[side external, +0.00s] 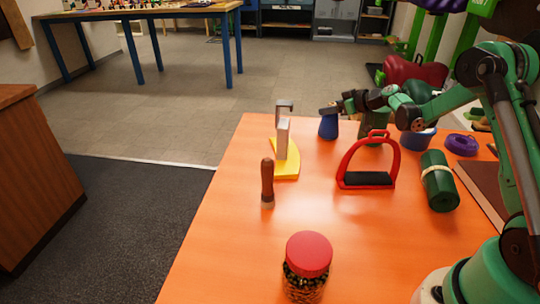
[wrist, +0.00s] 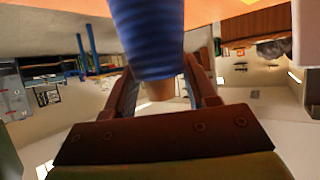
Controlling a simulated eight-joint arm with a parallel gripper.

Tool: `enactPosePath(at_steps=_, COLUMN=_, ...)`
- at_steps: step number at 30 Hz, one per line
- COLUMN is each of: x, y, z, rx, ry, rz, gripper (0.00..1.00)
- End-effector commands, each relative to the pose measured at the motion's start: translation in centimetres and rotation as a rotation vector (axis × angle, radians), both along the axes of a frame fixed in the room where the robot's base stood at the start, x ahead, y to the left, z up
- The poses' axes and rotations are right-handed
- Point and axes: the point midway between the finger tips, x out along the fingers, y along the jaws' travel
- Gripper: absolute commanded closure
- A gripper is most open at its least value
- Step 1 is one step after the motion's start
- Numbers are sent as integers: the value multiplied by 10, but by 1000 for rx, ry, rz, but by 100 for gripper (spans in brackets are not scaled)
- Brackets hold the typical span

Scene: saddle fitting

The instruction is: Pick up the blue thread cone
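The blue thread cone (side external: 328,125) stands upright near the far edge of the orange table, its narrow brown tip upward. My gripper (side external: 339,107) reaches in from the right at the cone's upper part. In the wrist view, the ribbed blue cone (wrist: 152,40) lies between the two brown fingers of my gripper (wrist: 157,68). Both fingers appear to touch its sides, so the gripper looks shut on it. I cannot tell whether the cone's base is clear of the table.
Near the cone are a metal clamp-like tool on a yellow base (side external: 285,160), a red stirrup (side external: 369,160) and a blue bowl (side external: 417,139). The table's left front is clear.

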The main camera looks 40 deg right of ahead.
Motion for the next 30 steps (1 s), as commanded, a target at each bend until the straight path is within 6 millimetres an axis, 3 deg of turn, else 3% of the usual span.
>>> enactPosePath(at_steps=1, x=0, y=0, z=0, rx=0, ry=0, rz=0, gripper=67)
enactPosePath(at_steps=4, x=0, y=0, z=0, rx=0, ry=0, rz=0, gripper=96)
enactPosePath(at_steps=5, x=0, y=0, z=0, rx=0, ry=0, rz=0, gripper=100)
enactPosePath(at_steps=20, x=0, y=0, z=8, rx=0, ry=0, rz=0, gripper=100)
enactPosePath(at_steps=25, x=0, y=0, z=32, rx=0, ry=0, rz=0, gripper=100)
enactPosePath(at_steps=30, x=-1, y=0, z=87, rx=0, ry=0, rz=0, gripper=100)
